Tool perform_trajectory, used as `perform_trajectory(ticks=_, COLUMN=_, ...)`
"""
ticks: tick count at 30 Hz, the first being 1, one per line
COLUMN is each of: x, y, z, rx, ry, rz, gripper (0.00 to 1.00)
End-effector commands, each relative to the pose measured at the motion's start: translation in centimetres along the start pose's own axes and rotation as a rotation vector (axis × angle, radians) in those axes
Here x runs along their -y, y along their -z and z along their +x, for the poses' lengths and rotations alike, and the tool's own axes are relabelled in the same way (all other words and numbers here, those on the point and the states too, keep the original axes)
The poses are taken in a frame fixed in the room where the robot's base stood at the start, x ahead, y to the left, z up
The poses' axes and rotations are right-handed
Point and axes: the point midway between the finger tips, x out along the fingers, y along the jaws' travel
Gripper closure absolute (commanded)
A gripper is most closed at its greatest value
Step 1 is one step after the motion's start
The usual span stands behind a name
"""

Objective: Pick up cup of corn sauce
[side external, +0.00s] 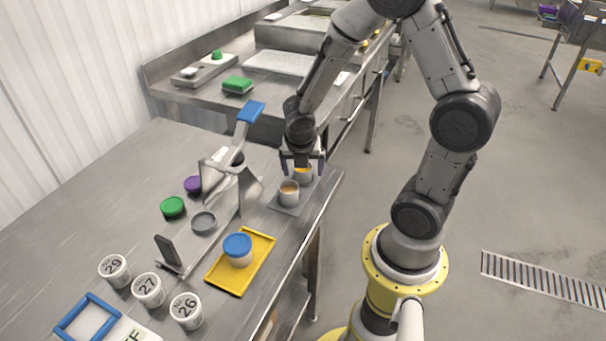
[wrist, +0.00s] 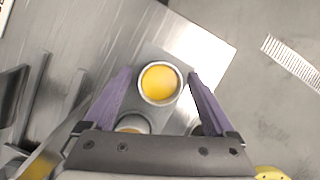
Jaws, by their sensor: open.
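A metal cup of yellow corn sauce (wrist: 159,83) stands upright between the fingers of my gripper (wrist: 160,84) in the wrist view. My gripper is open, with one purple finger on each side of the cup; I cannot tell whether either touches it. In the side view my gripper (side external: 303,162) is lowered over this cup (side external: 303,176). A second metal cup with orange-brown contents (side external: 289,192) stands just in front of it. Both stand on a grey plate (side external: 281,208). In the wrist view the second cup (wrist: 132,124) is partly hidden by the gripper body.
A metal press stand with a blue handle (side external: 250,112) is to the left. A yellow tray (side external: 222,276) holds a blue-lidded cup (side external: 238,249). Numbered white cups (side external: 148,290) stand at the front left. The table's right edge is close to the plate.

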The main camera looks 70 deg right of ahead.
Motion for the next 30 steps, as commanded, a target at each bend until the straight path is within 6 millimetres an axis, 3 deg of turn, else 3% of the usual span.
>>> perform_trajectory(ticks=2, x=0.0, y=0.0, z=-0.01, rx=0.0, ry=0.0, rz=0.0, gripper=0.1)
perform_trajectory(ticks=17, x=0.01, y=0.01, z=-0.03, rx=0.0, ry=0.001, rz=0.0, gripper=1.0)
perform_trajectory(ticks=30, x=0.0, y=-0.11, z=-0.28, rx=0.0, ry=0.0, rz=0.0, gripper=1.0)
